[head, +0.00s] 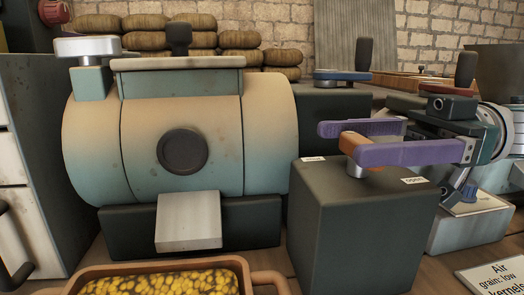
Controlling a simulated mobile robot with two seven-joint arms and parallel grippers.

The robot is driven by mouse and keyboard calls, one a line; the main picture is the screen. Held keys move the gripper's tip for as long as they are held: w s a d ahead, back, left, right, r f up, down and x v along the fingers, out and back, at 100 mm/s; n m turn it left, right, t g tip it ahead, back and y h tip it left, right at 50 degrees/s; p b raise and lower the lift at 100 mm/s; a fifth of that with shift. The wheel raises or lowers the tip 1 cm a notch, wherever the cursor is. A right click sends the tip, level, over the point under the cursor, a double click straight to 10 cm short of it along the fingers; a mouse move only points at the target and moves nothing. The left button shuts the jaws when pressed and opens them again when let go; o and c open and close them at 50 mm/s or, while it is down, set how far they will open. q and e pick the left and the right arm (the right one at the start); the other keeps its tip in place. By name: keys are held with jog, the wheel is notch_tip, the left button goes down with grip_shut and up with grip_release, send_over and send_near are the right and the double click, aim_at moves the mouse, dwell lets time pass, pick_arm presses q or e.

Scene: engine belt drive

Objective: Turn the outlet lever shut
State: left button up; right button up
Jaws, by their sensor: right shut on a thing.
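The outlet lever (352,144) appears as a short orange bar on a metal post, on top of a dark block (360,235) right of the drum machine. A label reading "OPEN" (413,181) lies at the block's right edge. A second small label (313,158) lies at its back left corner, its text too small to read. My right gripper (342,142) reaches in from the right, its two purple fingers shut on the lever, one behind it and one in front. The fingers hide much of the lever, so its exact angle is unclear. My left gripper is not in view.
The teal and cream drum machine (215,140), with a metal chute (188,222), stands left of the block. A pan of yellow kernels (165,282) sits in front. A printed card (498,278) lies front right.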

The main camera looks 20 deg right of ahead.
aim_at(360, 139)
dwell(0.4)
jog(key=o, duration=1)
jog(key=shift+a, duration=0.1)
jog(key=shift+o, duration=0.8)
jog(key=shift+r, duration=0.1)
notch_tip(360, 139, up, 20)
jog(key=p, duration=0.6)
jog(key=shift+a, duration=0.1)
